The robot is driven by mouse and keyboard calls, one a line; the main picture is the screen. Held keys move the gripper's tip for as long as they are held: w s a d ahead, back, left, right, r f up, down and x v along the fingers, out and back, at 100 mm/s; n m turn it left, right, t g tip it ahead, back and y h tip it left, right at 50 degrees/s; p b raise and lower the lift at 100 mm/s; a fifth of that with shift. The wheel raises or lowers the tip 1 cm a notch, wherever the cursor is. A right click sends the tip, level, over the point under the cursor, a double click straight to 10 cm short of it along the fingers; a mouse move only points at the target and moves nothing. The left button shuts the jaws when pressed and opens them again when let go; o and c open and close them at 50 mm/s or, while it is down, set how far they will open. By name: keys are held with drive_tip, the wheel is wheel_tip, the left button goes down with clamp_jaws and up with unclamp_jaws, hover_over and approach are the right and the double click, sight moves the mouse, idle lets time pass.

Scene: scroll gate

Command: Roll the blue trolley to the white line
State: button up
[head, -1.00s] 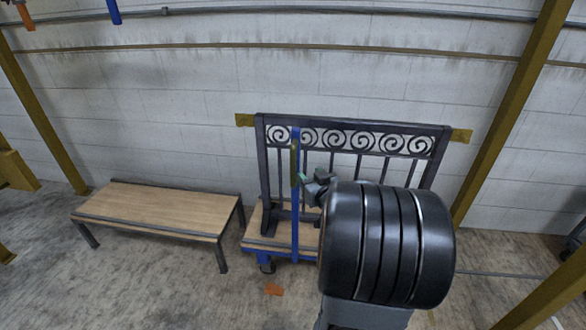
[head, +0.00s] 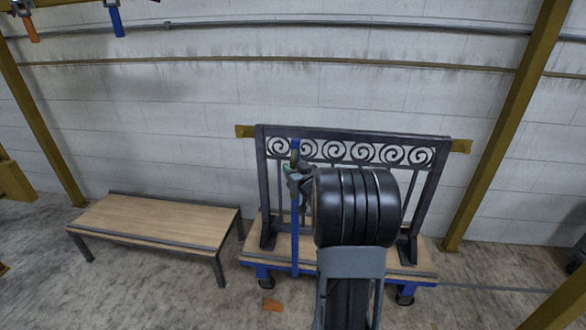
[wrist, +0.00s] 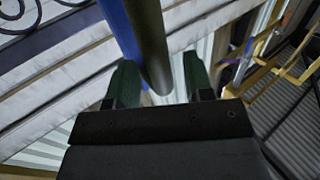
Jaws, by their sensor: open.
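The blue trolley (head: 425,282) stands by the wall in the head view, with a wooden deck, blue frame and dark wheels. A dark scroll gate (head: 348,134) stands upright on it. A blue post (head: 295,235) rises at its left front and has a darker grip near the top. My gripper (head: 298,175) is at this grip. In the wrist view, the dark round grip (wrist: 152,45) lies in front of and partly between the green fingers of my open gripper (wrist: 158,85); contact cannot be told. My arm hides part of the deck. I cannot clearly make out a white line.
A low wooden bench (head: 150,222) stands left of the trolley, with a narrow gap. A yellow post (head: 490,140) rises at the right. An orange piece (head: 272,304) lies on the floor in front.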

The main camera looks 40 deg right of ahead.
drive_tip(key=shift+w+d, duration=0.1)
drive_tip(key=shift+w, duration=0.45)
clamp_jaws()
